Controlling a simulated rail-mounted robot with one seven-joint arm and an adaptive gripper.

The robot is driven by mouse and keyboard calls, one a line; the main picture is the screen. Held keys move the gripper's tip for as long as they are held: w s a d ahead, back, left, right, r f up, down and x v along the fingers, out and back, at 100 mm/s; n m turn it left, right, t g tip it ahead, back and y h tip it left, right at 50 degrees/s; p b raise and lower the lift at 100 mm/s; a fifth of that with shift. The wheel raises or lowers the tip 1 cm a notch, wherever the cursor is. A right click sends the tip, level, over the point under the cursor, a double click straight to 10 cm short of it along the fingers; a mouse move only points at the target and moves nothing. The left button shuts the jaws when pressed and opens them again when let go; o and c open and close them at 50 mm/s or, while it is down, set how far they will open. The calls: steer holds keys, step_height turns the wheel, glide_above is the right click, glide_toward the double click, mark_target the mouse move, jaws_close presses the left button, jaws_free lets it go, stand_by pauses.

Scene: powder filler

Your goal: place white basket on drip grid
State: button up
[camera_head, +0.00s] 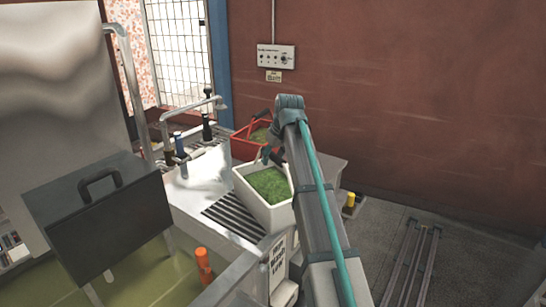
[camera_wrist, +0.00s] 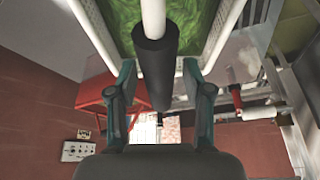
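The white basket (camera_head: 277,216), filled with green material, is at the right end of the drip grid (camera_head: 228,214). It covers part of the bars; I cannot tell whether it rests on them or is just above. In the wrist view its white rim (camera_wrist: 223,30) and black handle grip (camera_wrist: 155,62) fill the upper part. In the head view my arm partly hides the basket's right side, and the fingers are hard to make out.
A red basket (camera_head: 240,150) with green contents stands behind, by the wall. Taps (camera_head: 208,120) rise left of it. A dark box with a handle (camera_head: 100,215) is at the left. An orange-topped cylinder (camera_head: 203,262) is at the front. The left part of the grid is clear.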

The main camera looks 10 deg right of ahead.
steer(key=b+v, duration=0.2)
steer(key=v, duration=1)
steer(key=shift+b, duration=0.35)
steer(key=shift+w+d+r, duration=0.1)
